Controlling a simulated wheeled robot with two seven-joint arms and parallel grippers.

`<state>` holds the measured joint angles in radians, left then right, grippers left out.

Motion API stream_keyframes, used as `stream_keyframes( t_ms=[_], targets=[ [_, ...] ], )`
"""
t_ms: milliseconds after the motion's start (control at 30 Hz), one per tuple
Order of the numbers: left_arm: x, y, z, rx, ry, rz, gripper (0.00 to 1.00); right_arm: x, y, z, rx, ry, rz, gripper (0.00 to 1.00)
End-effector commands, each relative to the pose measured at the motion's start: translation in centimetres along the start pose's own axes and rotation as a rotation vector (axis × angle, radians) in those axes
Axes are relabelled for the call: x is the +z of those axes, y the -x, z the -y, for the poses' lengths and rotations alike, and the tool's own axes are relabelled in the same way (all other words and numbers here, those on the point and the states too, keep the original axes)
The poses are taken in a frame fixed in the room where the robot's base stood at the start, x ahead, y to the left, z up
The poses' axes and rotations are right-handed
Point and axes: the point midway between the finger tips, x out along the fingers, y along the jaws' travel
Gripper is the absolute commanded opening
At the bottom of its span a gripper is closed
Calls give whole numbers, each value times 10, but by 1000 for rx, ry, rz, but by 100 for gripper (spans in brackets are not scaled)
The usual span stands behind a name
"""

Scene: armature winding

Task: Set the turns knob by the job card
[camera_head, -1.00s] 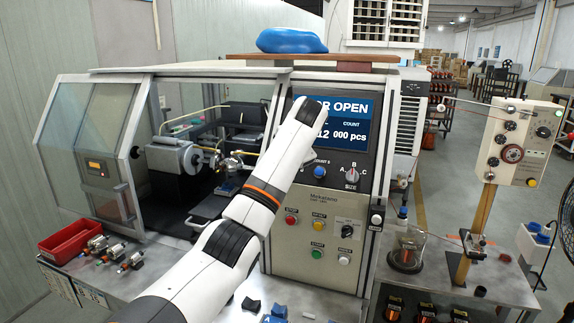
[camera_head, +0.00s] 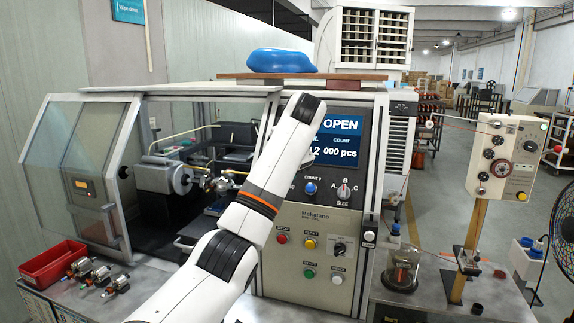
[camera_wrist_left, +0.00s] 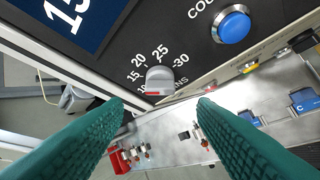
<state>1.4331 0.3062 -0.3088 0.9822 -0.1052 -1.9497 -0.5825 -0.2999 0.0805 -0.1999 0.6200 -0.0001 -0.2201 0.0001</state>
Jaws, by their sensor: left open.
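The grey turns knob (camera_wrist_left: 158,80) sits on the dark panel in the left wrist view, with a scale of numbers from 15 to 30 around it and a red mark at its lower edge. My left gripper (camera_wrist_left: 160,106) is open, its two green ridged fingers apart. The knob shows beyond the gap between the fingertips; I cannot tell whether they touch it. In the head view my left arm hides the gripper and the turns knob. The display (camera_head: 340,138) reads "OPEN" and "000 pcs", partly hidden. I cannot make out a job card. My right gripper is out of view.
A blue button (camera_wrist_left: 234,27) is beside the knob. The size knob (camera_head: 344,191) and push buttons are on the same panel. A red bin (camera_head: 53,262) and small armatures stand at the left. A glass jar (camera_head: 401,267) and wire stand (camera_head: 470,225) are at the right.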

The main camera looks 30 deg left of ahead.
Motion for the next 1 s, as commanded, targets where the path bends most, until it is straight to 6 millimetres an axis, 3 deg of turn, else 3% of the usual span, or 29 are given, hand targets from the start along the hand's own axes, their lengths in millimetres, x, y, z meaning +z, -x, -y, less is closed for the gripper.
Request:
stream_keyframes(
  t_ms=[133, 300, 567, 1000],
  targets=[
    [3, 36, 1, -4, -2, 8, 52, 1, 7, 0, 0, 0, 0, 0],
    [3, 51, 0, 4, 4, 17, 52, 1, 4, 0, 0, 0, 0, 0],
    [1, 62, 0, 1, 2, 7, 52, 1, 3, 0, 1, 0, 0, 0],
    [0, 64, 0, 0, 0, -1, 52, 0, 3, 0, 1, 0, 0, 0]
  ],
)
